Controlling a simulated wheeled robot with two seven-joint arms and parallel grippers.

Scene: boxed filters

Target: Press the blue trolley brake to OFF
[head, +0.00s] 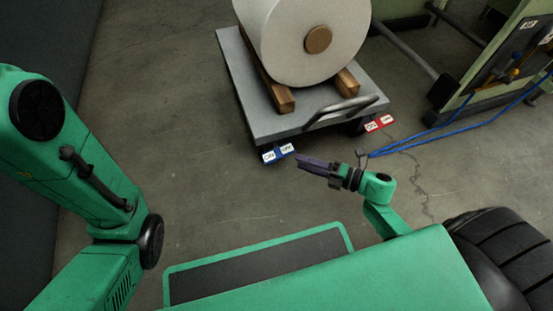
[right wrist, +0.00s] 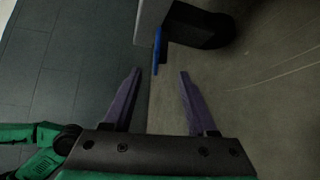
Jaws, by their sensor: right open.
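The blue trolley brake (head: 278,154) is a small pedal low at the trolley's near edge. It has two white labels; the left seems to read ON and the right OFF, and its tilt cannot be told. My right gripper (head: 299,160) points left, with its purple fingertips just right of the blue brake, seemingly apart from it. In the right wrist view the gripper (right wrist: 158,73) is open and empty, and the blue brake (right wrist: 157,48) shows edge-on ahead, between the fingertip lines. My left arm shows at the left, its gripper out of frame.
The grey trolley (head: 262,122) carries a big white roll (head: 310,40) on wooden blocks. A metal handle (head: 345,112) and a red brake pedal (head: 379,123) are at its near right. Blue hoses (head: 430,139) lie right of it. The floor left of the trolley is clear.

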